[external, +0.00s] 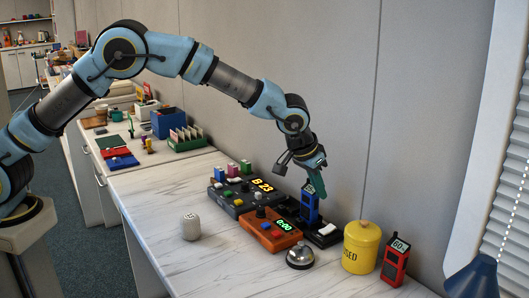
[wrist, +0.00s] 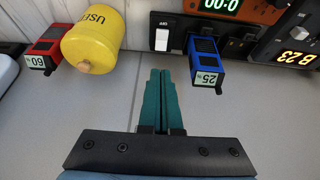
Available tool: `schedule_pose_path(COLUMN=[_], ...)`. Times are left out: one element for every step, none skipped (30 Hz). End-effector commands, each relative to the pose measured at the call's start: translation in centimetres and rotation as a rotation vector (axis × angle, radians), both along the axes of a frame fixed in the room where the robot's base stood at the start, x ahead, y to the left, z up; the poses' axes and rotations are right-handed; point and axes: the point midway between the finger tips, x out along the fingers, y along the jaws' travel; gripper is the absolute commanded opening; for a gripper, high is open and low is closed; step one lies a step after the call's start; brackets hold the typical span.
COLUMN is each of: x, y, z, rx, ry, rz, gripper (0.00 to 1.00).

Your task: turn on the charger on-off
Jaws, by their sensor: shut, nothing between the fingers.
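The charger is a black base (external: 329,241) at the back of the counter, near the wall. It carries a white rocker switch (external: 326,229) on its right part and a blue device standing in its left part (external: 310,208). In the wrist view the white switch (wrist: 162,40) is just beyond my fingertips, and the blue device (wrist: 205,65) reads 25 and is to the right. My gripper (wrist: 161,72) is shut and empty, its green fingers together. In the external view my gripper (external: 319,191) is above the charger, close to the blue device. Contact with the switch is not visible.
An orange box (external: 268,232) with a green 0:00 display and a silver bell (external: 300,258) stand in front. A yellow canister (external: 361,247) and a red device (external: 394,262) are to the right. A dark panel (external: 237,200) is left. The near-left counter is mostly clear.

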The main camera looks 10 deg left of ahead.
Motion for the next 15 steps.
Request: schedule_pose_path(x=[0.4, 0.5, 0.8, 1.0, 1.2, 1.4, 1.6, 1.8, 2.0, 2.1, 2.2, 2.4, 2.5, 2.6, 2.7], y=[-0.3, -0.4, -0.7, -0.9, -1.1, -1.3, -1.5, -1.7, -1.9, -2.1, -2.2, -2.4, -2.4, -2.5, -2.6], z=[-0.9, -1.5, -2.2, -2.7, -3.3, -4.1, -4.6, -5.1, -5.8, -6.3, -6.8, -7.2, -7.7, -8.1, -8.5], rx=[0.003, 0.004, 0.004, 0.003, 0.003, 0.003, 0.003, 0.003, 0.003, 0.002, 0.003, 0.002, 0.002, 0.002, 0.002], ry=[0.001, 0.002, 0.002, 0.001, 0.001, 0.001, 0.001, 0.001, 0.001, 0.001, 0.001, 0.001, 0.0, 0.0, 0.0], rz=[0.001, 0.001, 0.001, 0.001, 0.001, 0.001, 0.001, 0.001, 0.001, 0.0, 0.0, -0.001, 0.0, 0.0, 0.0], gripper=[0.0, 0.0, 0.0, 0.0, 0.0, 0.0, 0.0, 0.0, 0.0, 0.0, 0.0, 0.0, 0.0, 0.0, 0.0])
